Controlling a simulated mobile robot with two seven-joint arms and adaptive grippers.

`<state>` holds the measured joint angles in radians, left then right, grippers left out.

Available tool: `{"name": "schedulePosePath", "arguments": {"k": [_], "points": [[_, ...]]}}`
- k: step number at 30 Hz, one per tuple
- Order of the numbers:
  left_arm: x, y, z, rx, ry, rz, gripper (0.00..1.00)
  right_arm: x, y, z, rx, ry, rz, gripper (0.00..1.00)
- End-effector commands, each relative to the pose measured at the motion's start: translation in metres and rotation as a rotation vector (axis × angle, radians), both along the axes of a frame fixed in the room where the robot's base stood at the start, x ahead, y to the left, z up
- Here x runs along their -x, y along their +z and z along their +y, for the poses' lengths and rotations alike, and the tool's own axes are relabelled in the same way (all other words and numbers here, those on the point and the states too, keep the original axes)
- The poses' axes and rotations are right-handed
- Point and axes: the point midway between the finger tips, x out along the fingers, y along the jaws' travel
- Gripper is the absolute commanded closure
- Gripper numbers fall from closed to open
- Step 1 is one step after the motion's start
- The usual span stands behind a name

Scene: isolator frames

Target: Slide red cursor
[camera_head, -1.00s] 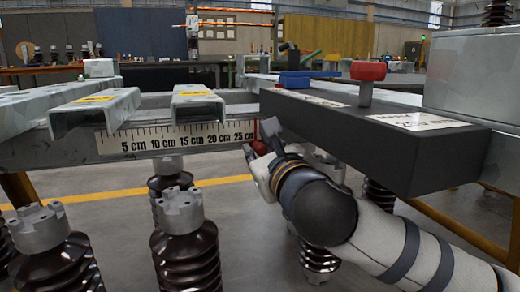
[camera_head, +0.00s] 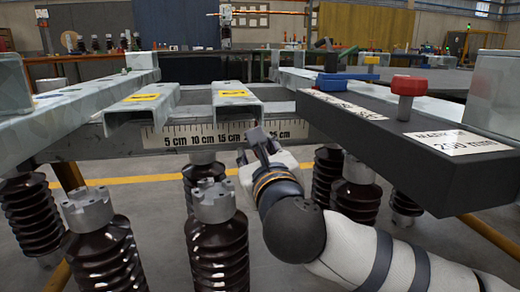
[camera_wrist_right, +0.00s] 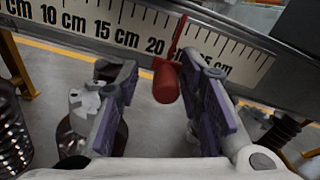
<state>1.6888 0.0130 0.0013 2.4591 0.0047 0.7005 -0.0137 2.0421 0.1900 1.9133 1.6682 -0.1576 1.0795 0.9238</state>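The red cursor (camera_wrist_right: 166,82) hangs on the white ruler (camera_wrist_right: 95,22), its thin pointer over the scale just right of the "20" label, partly covering the "cm". My right gripper (camera_wrist_right: 160,95) is open, with its two purple-padded fingers on either side of the cursor. The cursor is close to the right finger; I cannot tell whether they touch. In the head view my right gripper (camera_head: 258,144) is in front of the ruler (camera_head: 190,133), hiding the cursor and the 20 cm label. My left gripper is not in view.
A dark block (camera_head: 385,140) with a red knob (camera_head: 408,86) stands to the right, above my right arm. Metal channels (camera_head: 238,97) lie above the ruler. Brown insulators (camera_head: 218,245) stand below, left of my arm. A yellow line (camera_head: 130,181) crosses the floor.

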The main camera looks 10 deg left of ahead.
Motion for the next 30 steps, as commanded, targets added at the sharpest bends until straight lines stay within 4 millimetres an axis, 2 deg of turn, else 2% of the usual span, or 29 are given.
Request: {"name": "schedulePosePath", "arguments": {"k": [7,10,13,21,25,30], "points": [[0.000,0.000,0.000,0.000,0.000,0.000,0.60,-0.001,0.000,-0.001,0.000,-0.003,0.000,0.63],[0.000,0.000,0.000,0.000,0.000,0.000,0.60,0.005,0.001,-0.003,0.000,-0.001,-0.001,0.63],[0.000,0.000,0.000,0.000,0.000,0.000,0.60,0.024,0.000,-0.009,0.001,0.000,-0.001,0.63],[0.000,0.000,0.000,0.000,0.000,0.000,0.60,0.092,0.000,-0.031,0.000,0.001,0.000,0.63],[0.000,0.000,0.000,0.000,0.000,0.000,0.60,0.109,0.000,-0.037,0.000,-0.002,0.002,0.63],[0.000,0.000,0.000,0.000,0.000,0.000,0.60,0.114,0.000,-0.039,0.000,-0.003,0.001,0.63]]}}
